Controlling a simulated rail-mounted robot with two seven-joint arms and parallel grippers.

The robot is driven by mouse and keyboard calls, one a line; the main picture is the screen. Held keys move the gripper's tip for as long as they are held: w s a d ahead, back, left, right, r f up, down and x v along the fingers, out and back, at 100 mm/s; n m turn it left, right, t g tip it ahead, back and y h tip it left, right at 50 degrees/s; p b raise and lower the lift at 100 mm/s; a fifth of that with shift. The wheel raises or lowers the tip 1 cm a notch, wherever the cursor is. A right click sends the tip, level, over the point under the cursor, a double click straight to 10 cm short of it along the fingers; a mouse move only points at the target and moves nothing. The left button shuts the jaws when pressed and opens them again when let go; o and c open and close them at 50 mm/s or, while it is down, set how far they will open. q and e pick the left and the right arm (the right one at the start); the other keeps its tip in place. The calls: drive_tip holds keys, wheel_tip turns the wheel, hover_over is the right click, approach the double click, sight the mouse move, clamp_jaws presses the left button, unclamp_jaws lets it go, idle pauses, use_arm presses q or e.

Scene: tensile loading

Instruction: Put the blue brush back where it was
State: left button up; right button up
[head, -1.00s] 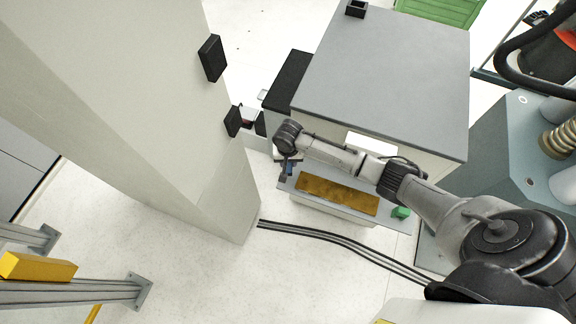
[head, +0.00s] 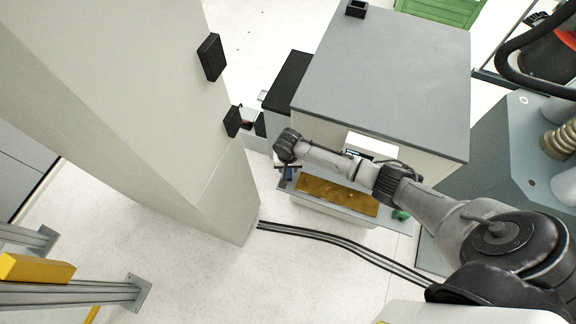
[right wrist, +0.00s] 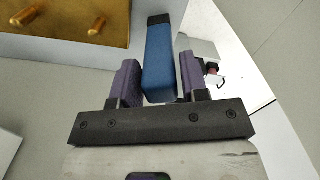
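The blue brush (head: 289,174) is at the left end of the grey shelf with the brass-coloured plate. In the right wrist view the blue brush (right wrist: 158,62) is a blue block with a dark far end, lying between my two purple finger pads. My right gripper (right wrist: 160,82) looks open around it, with a narrow gap at the right pad; contact at the left pad is unclear. In the head view my right gripper (head: 289,166) is small and partly hidden by its wrist. My left gripper is not in view.
The brass plate (head: 338,195) with pegs lies right beside the brush. A green block (head: 401,215) is at the shelf's right end. A large grey-topped cabinet (head: 390,70) stands behind, and a tall pale column (head: 190,130) stands close on the left.

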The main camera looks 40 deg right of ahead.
drive_tip(key=shift+o, duration=1.4)
wheel_tip(320, 180, up, 12)
drive_tip(key=p, duration=0.2)
drive_tip(key=s+a+f+n+t+y, duration=0.1)
drive_tip(key=s+a+f+n+t, duration=0.1)
drive_tip(key=s+a+n, duration=0.7)
drive_tip(key=s+r, duration=0.3)
drive_tip(key=s, duration=0.6)
drive_tip(key=s+r+n+t, duration=0.1)
drive_tip(key=s+r, duration=0.1)
drive_tip(key=s, duration=0.7)
drive_tip(key=shift+d+r+t+h, duration=0.15)
drive_tip(key=shift+r+t+h, duration=0.15)
drive_tip(key=shift+r+h, duration=0.1)
drive_tip(key=shift+s, duration=0.1)
